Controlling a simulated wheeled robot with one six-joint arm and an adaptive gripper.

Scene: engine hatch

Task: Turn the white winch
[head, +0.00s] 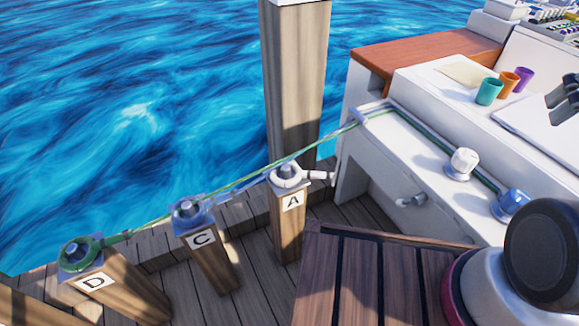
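The white winch (462,164) is a short white drum on a grey metal base. It stands upright on the white side ledge of the boat, in the right half of the head view. A blue winch (511,202) on a similar ledge spot sits to its right and nearer. A green line runs along the ledge past the white winch on its far side. My gripper is not in view; only a rounded white and black part of my arm shows at the lower right, well apart from the white winch.
Posts marked A (290,222), C (208,262) and D (125,288) stand at left with ropes on their tops. Teal (489,91), orange (508,82) and purple (524,78) cups stand behind the winches. A wooden platform (375,275) lies in front.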

